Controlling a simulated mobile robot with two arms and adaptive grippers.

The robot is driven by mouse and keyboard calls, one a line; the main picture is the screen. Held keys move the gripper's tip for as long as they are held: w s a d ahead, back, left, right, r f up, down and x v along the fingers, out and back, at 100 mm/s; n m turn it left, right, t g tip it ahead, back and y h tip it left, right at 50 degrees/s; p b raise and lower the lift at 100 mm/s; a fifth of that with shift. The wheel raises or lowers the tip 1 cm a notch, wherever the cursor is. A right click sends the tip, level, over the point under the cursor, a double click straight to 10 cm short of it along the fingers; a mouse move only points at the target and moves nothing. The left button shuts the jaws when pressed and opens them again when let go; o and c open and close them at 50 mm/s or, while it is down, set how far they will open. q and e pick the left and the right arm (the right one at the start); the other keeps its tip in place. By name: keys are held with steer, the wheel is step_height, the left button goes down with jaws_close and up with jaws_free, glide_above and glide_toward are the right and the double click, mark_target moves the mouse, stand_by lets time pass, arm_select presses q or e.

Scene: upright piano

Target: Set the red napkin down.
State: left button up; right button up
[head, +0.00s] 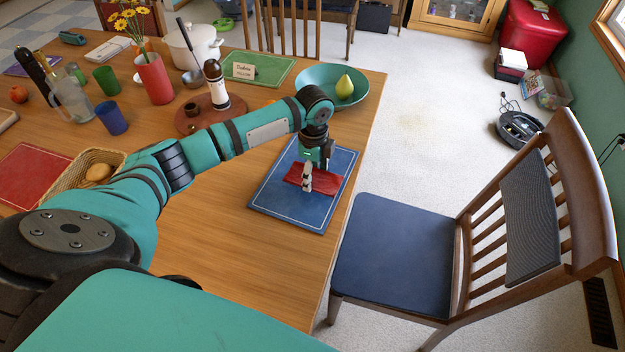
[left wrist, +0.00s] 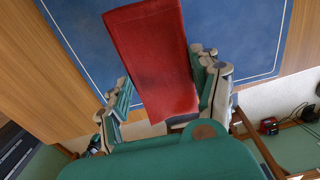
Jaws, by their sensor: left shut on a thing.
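The red napkin (head: 313,179) is a folded strip over the blue placemat (head: 291,204) near the table's right edge. My left gripper (head: 308,186) points down above the placemat and is shut on the napkin. In the left wrist view the napkin (left wrist: 152,55) lies between the two fingers of the left gripper (left wrist: 168,100) and reaches out over the blue placemat (left wrist: 232,30). I cannot tell whether the napkin touches the placemat. My right gripper is in neither view.
A teal bowl (head: 318,80) with a pear (head: 345,86) stands behind the placemat. A round wooden tray (head: 190,121) with a pepper mill (head: 215,85) is to the left. A dark-seated chair (head: 395,245) stands right of the table. Bare table lies left and front of the placemat.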

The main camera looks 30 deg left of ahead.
mark_target(313, 176)
arm_select(q)
step_height(313, 176, down, 3)
steer(key=shift+s+r, duration=0.1)
steer(key=shift+s, duration=0.05)
steer(key=shift+f, duration=0.45)
steer(key=o, duration=0.7)
steer(key=shift+c, duration=0.2)
steer(key=shift+o, duration=0.2)
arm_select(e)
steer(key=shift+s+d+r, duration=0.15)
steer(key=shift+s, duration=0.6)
arm_select(q)
steer(key=shift+r, duration=0.15)
